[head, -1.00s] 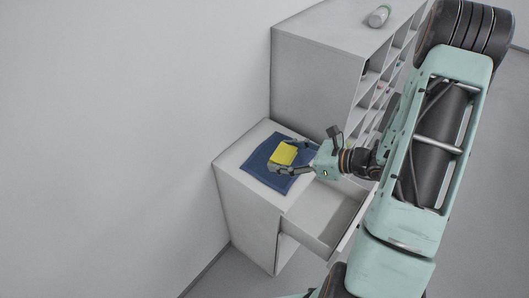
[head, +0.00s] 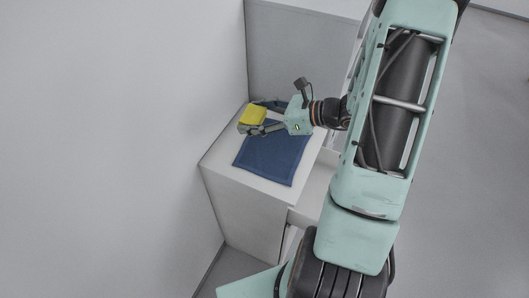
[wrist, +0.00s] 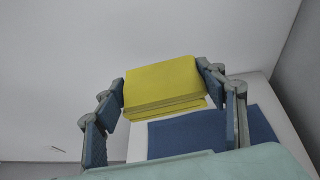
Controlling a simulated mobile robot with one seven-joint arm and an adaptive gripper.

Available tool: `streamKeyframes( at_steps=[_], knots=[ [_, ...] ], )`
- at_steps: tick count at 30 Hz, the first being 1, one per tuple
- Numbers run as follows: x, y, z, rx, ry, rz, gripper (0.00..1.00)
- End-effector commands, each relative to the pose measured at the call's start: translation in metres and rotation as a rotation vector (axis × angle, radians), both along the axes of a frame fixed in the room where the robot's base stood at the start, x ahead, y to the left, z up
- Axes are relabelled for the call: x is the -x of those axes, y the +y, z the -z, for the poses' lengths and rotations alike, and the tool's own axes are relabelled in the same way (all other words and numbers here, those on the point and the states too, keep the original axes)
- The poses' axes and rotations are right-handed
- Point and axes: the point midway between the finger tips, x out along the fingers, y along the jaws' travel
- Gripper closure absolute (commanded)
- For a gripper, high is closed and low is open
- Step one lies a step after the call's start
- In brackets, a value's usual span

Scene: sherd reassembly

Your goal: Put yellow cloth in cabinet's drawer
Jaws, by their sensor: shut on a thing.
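The yellow cloth (head: 252,115), a folded, layered block, is held between the two fingers of my gripper (head: 256,117). It sits over the far left part of the cabinet top, past the blue mat; I cannot tell how high. In the wrist view the yellow cloth (wrist: 162,85) shows between the dark finger pads of my gripper (wrist: 165,92). The white cabinet (head: 240,210) stands against the wall. Its open drawer (head: 314,188) juts out to the right; my arm hides most of it, and its inside is barely visible.
A blue cloth mat (head: 270,158) lies flat on the cabinet top. A taller grey shelf unit (head: 300,55) stands right behind the cabinet. A plain wall (head: 110,120) closes off the left side. Open floor (head: 460,170) lies to the right.

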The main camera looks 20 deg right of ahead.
Motion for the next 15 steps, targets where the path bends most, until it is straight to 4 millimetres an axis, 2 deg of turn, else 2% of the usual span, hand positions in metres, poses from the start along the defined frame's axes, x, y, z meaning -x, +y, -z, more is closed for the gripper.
streamKeyframes(
  at_steps=[1,15],
  knots=[
    [-0.002,-0.007,0.011,0.004,-0.006,0.012,0.56],
    [-0.004,-0.049,0.020,0.009,0.002,0.089,0.56]
  ],
)
